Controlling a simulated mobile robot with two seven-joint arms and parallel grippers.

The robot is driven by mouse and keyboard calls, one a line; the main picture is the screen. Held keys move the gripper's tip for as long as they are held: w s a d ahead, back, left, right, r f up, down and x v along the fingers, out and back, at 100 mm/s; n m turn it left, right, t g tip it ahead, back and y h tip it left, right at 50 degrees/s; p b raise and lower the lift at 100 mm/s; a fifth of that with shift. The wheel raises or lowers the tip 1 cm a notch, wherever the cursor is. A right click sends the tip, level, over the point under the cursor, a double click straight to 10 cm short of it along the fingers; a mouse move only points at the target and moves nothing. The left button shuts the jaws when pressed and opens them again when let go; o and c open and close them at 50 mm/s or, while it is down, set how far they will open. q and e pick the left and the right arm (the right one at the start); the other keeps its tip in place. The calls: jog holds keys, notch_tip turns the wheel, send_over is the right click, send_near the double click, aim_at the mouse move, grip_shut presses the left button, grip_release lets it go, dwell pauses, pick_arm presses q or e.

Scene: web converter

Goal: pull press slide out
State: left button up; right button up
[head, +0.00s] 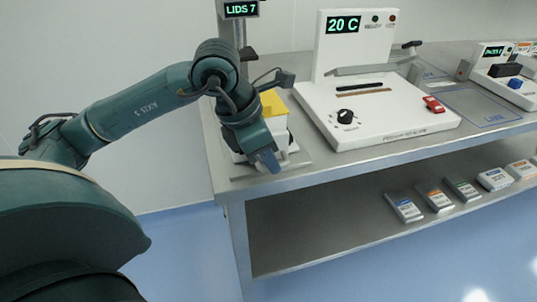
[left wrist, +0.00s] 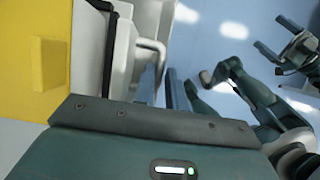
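My left gripper (head: 270,161) points down at the front left corner of the steel bench, at a white press unit (head: 291,143) with a yellow block (head: 273,103) on top. In the left wrist view, the blue fingers (left wrist: 164,90) stand apart. A grey bent handle (left wrist: 150,44) sticks out of the white body there. Its end reaches toward the gap between the fingers; I cannot tell whether they touch it. The yellow block (left wrist: 45,50) is left of the fingers. The slide behind the handle is mostly hidden.
A white machine (head: 383,120) reading "20 C" stands right of the press on the bench (head: 330,172). A post with a "LIDS 7" display (head: 241,9) rises behind. Several small boxes lie on the lower shelf (head: 320,240). The blue floor (head: 185,250) before the bench is clear.

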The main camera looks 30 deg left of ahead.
pick_arm(q)
jog(key=shift+o, duration=0.8)
jog(key=shift+s+d, duration=0.15)
jog(key=shift+d, duration=0.05)
jog(key=shift+a+r, duration=0.1)
jog(key=shift+r, duration=0.15)
jog(key=p+v, duration=0.1)
jog(key=v, duration=1.1)
jog(key=shift+s+a+r, duration=0.15)
jog(key=shift+r, duration=0.15)
